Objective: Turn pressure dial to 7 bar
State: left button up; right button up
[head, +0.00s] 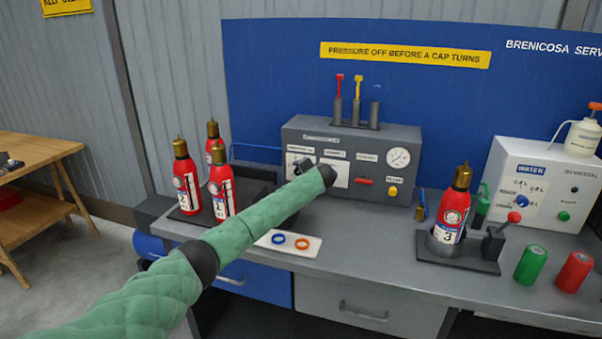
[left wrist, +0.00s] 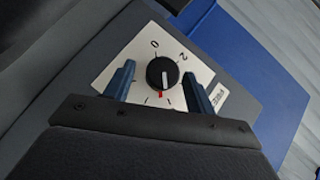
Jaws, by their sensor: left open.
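The pressure dial is a round black knob (left wrist: 163,72) on a white plate (left wrist: 113,72) with printed numbers; 0 and 2 are readable in the left wrist view. A pale line on the knob points toward the bottom of the picture, where a small red mark shows at its edge. My left gripper (left wrist: 158,69) is open, one blue finger on each side of the knob, with visible gaps. In the head view my left gripper (head: 302,166) is at the grey panel box (head: 310,134), and my arm covers part of it. My right gripper is not in view.
Red extinguishers stand left (head: 187,180) and right (head: 453,212). A white tray (head: 264,242) with two rings lies in front.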

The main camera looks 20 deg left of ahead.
pick_arm(q)
jog(key=b+v, duration=0.2)
jog(key=v, duration=0.5)
jog(key=shift+s+d, duration=0.25)
jog(key=shift+s, duration=0.05)
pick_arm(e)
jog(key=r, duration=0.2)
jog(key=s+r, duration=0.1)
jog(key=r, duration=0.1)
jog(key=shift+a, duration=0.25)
pick_arm(q)
jog(key=shift+r, duration=0.2)
